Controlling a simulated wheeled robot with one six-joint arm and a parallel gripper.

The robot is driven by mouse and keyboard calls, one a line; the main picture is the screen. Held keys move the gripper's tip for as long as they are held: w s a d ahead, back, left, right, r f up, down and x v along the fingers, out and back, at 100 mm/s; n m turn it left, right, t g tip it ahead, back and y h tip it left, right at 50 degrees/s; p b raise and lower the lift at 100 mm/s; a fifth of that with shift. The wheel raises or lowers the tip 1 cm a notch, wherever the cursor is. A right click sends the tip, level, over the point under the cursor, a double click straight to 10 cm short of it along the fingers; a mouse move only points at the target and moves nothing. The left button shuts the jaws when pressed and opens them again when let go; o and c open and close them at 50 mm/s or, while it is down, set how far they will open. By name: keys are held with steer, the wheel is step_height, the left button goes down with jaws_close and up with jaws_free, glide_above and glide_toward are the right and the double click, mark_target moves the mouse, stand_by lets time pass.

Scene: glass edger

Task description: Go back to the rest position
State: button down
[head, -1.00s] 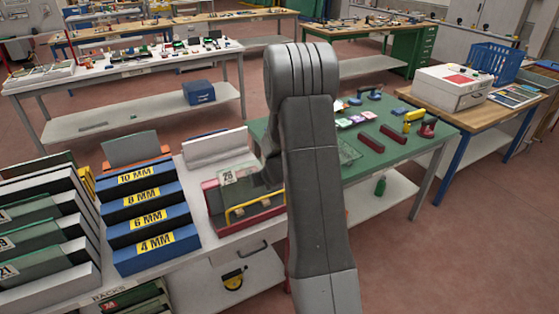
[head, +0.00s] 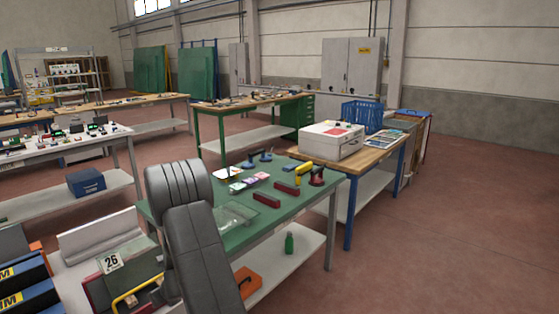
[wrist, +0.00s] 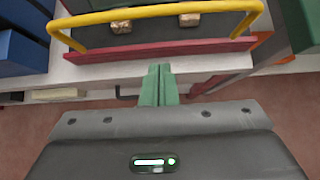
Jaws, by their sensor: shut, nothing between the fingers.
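In the wrist view my gripper (wrist: 158,86) points over the front edge of the white bench (wrist: 85,72). Its two green fingers are together with nothing between them. Just beyond the fingertips is a red-edged tray (wrist: 160,50) with a yellow bar handle (wrist: 100,16); the fingers look apart from it, though the height gap is hard to judge. In the head view my arm rises at the lower middle and hides part of that tray; my gripper is not visible there.
A green-topped table (head: 275,223) with red blocks and small tools stands right of my arm. Blue racks (head: 25,285) are at lower left. A wooden table (head: 370,160) bears a white box (head: 331,140) and a blue crate (head: 362,115). Open floor (head: 450,230) lies on the right.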

steer(key=shift+s+a+f+b, duration=0.1)
steer(key=shift+s+f+b, duration=0.15)
steer(key=shift+f+b, duration=0.1)
steer(key=shift+r, duration=0.1)
steer(key=shift+r, duration=0.1)
